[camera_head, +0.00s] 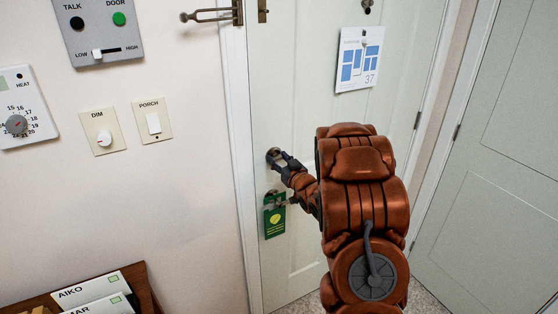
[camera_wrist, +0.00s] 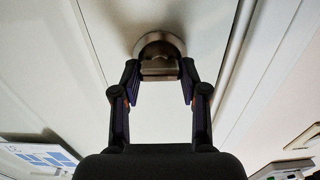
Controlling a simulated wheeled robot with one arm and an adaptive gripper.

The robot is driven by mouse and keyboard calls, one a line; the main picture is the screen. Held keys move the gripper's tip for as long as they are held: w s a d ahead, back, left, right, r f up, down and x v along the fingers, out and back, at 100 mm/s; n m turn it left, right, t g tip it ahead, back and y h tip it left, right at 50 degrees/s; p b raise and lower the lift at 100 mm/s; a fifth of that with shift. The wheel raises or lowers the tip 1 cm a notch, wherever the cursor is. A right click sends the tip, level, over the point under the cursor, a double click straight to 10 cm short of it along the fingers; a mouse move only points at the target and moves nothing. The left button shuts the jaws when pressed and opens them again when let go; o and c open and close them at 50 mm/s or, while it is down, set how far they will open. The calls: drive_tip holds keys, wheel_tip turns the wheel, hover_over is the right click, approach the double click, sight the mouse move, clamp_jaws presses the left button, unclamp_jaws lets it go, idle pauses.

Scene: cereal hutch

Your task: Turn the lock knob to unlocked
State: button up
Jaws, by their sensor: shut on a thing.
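The lock knob (camera_wrist: 160,52) is a round metal piece with a raised thumb-turn, seen at the top middle of the wrist view. In the head view the lock (camera_head: 273,155) sits on the pale door (camera_head: 300,60), near its left edge. My gripper (camera_wrist: 160,76) is shut on the thumb-turn, with one dark finger on each side of it. In the head view my gripper (camera_head: 284,160) reaches the lock from the right. The fingertips cover part of the knob, and I cannot tell whether it is locked or unlocked.
A door handle with a green hanger tag (camera_head: 274,222) is just below my gripper. A metal swing-bar latch (camera_head: 210,15) is at the upper left. A paper calendar (camera_head: 358,60) hangs on the door. A letter rack (camera_head: 142,285) stands at the lower left. A second door (camera_head: 500,190) is at right.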

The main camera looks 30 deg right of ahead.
drive_tip(key=c, duration=0.5)
drive_tip(key=shift+m, duration=0.3)
drive_tip(key=m, duration=0.3)
drive_tip(key=shift+d+m+b, duration=0.1)
drive_tip(key=shift+m+b, duration=0.2)
drive_tip(key=shift+b, duration=0.05)
drive_tip(key=m, duration=0.3)
drive_tip(key=shift+m+b, duration=0.3)
drive_tip(key=m+b, duration=0.1)
drive_tip(key=m, duration=0.3)
drive_tip(key=shift+d+m, duration=0.1)
drive_tip(key=shift+m, duration=0.2)
drive_tip(key=m+b, duration=0.2)
drive_tip(key=m, duration=0.2)
drive_tip(key=shift+f+b, duration=0.2)
drive_tip(key=shift+b, duration=0.1)
drive_tip(key=shift+m, duration=0.7)
drive_tip(key=shift+b, duration=0.3)
